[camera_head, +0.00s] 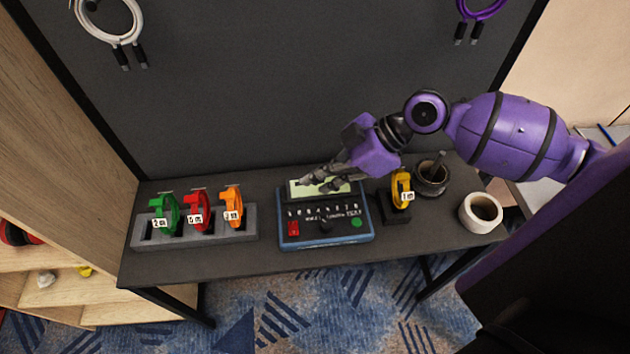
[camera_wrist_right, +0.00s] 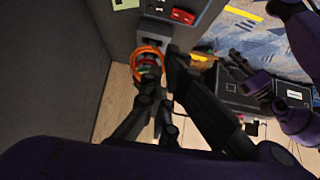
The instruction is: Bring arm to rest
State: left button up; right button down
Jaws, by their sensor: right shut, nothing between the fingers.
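My right arm comes in from the right in the head view. Its gripper (camera_head: 318,183) is shut and empty, above the screen of a blue-edged tester box (camera_head: 325,238) on the dark table. I cannot tell whether the fingertips touch the box. The gripper's dark fingers fill the middle of the right wrist view (camera_wrist_right: 165,88), with an orange cable loop (camera_wrist_right: 139,58) beyond them.
A grey holder (camera_head: 193,241) with green (camera_head: 167,216), red (camera_head: 198,211) and orange (camera_head: 232,206) loops stands at left. A dark panel (camera_head: 280,80) rises behind.

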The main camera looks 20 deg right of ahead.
jog(key=shift+a, duration=0.1)
dwell(0.3)
jog(key=s+a+f+m+h, duration=0.25)
jog(key=s+f+m, duration=0.25)
jog(key=s+f, duration=0.9)
jog(key=s+d+f+m+g+h, duration=0.1)
jog(key=s+d+m+h, duration=0.35)
jog(key=s, duration=0.35)
jog(key=s+d+f+m+g+h, duration=0.1)
jog(key=s+d+m+h, duration=0.3)
jog(key=s, duration=0.4)
jog(key=w+a+f+t+y+p, duration=0.1)
jog(key=w+a+f+t+y, duration=0.1)
jog(key=w+a+f+t, duration=0.2)
jog(key=w+f+m+t, duration=0.1)
jog(key=w+f+t, duration=0.2)
jog(key=w, duration=0.3)
jog(key=shift+f+t+y+p, duration=0.4)
jog(key=shift+f, duration=0.1)
jog(key=shift+w, duration=0.15)
